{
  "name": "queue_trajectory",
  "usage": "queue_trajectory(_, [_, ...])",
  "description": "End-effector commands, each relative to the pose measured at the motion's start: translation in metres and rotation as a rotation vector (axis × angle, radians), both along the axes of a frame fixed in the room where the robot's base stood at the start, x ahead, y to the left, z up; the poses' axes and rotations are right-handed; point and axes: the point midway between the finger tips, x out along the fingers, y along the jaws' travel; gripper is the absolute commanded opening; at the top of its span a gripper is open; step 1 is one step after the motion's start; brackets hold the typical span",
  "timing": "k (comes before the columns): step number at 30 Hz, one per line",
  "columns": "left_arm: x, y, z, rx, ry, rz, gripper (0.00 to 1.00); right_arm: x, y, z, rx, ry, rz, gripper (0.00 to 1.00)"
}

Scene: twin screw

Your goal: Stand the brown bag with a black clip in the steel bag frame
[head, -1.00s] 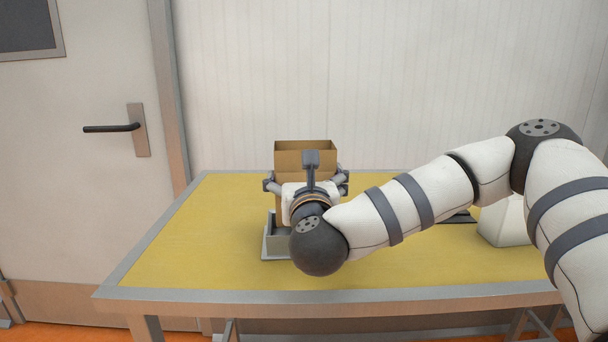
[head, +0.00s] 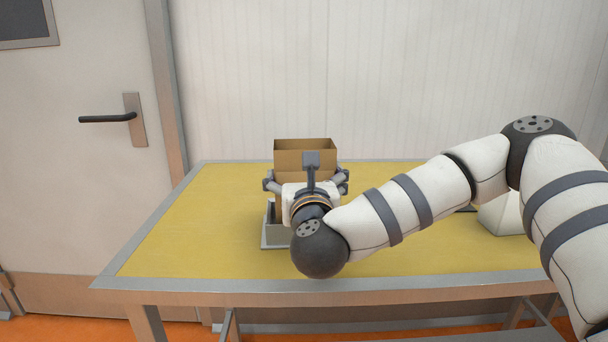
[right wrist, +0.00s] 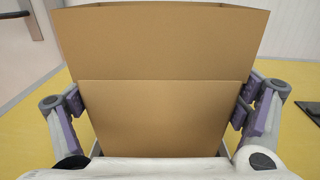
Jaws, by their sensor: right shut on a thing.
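The brown bag (head: 303,160) is upright with its open top showing. It stands over the steel bag frame (head: 275,236) on the table; the frame's low grey wall and base plate show at the left of my wrist. My right gripper (head: 306,182) is shut on the bag, one finger on each side. In the right wrist view, the bag (right wrist: 160,115) fills the middle between the purple-padded fingers. The bag's bottom is hidden by my arm, so I cannot tell how far it sits inside the frame. No black clip is visible. My left gripper is not in view.
The yellow table top (head: 190,235) is clear to the left and front. At the right a white block (head: 504,216) and a flat dark object (head: 467,209) lie partly behind my right arm. A pale wall (head: 400,80) stands behind the table.

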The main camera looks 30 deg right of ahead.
Motion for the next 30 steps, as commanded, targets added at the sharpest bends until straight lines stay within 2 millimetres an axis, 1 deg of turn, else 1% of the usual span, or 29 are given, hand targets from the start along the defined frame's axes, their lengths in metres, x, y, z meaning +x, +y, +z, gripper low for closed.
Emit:
queue_trajectory(3, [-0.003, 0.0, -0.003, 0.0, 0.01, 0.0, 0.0, 0.0, 0.0, -0.007, 0.0, 0.004, 0.0, 0.6])
queue_trajectory(16, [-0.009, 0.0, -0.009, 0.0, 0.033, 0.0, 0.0, 0.0, 0.0, -0.024, 0.001, 0.003, 0.001, 0.6])
queue_trajectory(26, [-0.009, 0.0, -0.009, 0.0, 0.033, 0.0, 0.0, 0.0, 0.0, -0.023, 0.0, 0.0, 0.0, 0.6])
queue_trajectory(27, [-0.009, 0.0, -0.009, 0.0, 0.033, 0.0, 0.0, 0.0, 0.0, -0.023, 0.0, 0.0, 0.0, 0.93])
queue_trajectory(28, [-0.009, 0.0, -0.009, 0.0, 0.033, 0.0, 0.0, 0.0, 0.0, -0.023, 0.0, 0.0, 0.0, 1.0])
queue_trajectory(30, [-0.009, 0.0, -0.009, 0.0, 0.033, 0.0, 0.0, 0.0, 0.0, -0.023, 0.0, 0.0, 0.0, 1.0])
